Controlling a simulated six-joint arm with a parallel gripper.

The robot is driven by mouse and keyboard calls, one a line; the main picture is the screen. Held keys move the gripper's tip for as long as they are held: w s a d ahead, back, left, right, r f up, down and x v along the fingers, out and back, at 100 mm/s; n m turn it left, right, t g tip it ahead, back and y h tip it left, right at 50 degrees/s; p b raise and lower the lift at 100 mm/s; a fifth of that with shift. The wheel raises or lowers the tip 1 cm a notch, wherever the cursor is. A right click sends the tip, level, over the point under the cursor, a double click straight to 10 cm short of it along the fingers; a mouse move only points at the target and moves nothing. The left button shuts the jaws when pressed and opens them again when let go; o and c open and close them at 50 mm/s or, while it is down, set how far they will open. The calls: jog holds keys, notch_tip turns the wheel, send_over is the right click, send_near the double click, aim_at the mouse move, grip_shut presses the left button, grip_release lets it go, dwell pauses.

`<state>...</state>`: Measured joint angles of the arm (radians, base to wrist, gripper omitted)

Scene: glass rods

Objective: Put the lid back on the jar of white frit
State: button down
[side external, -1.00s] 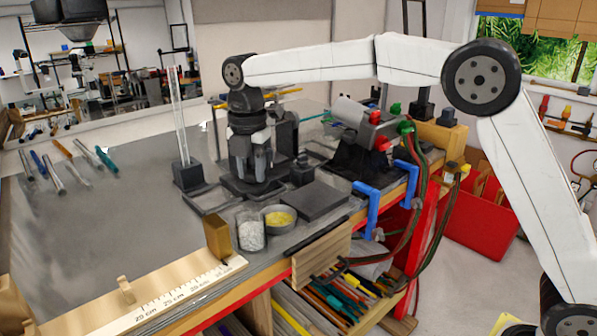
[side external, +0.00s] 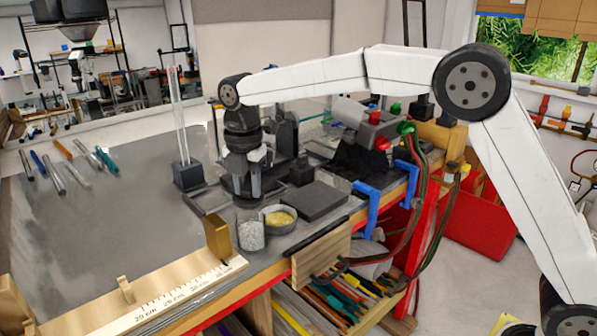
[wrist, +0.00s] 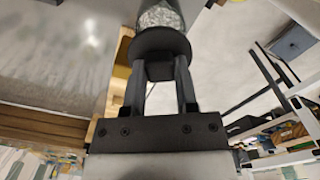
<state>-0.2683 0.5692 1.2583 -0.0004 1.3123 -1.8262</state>
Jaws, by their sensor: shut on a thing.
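The jar of white frit (side external: 251,236) is a small clear glass jar with white grains, standing upright near the bench's front edge. My gripper (side external: 247,196) points down over it. In the wrist view my gripper (wrist: 160,75) is shut on the block-shaped knob of the dark round lid (wrist: 160,41). The frit jar (wrist: 160,14) shows just beyond the lid, partly hidden by it. The lid is at or just above the jar's mouth; I cannot tell whether they touch.
A bowl of yellow grains (side external: 280,218) stands close to the right of the jar. A dark flat slab (side external: 314,201) lies farther right. A brass-coloured block (side external: 217,238) and wooden ruler (side external: 180,288) are to the left. A stand with upright glass rods (side external: 188,174) is behind left.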

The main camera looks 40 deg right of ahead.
aim_at(249, 201)
jog(key=shift+f, duration=1.7)
jog(key=shift+f, duration=0.15)
dwell(1.2)
grip_release()
dwell(0.5)
jog(key=shift+r, duration=3.5)
jog(key=shift+c, duration=0.2)
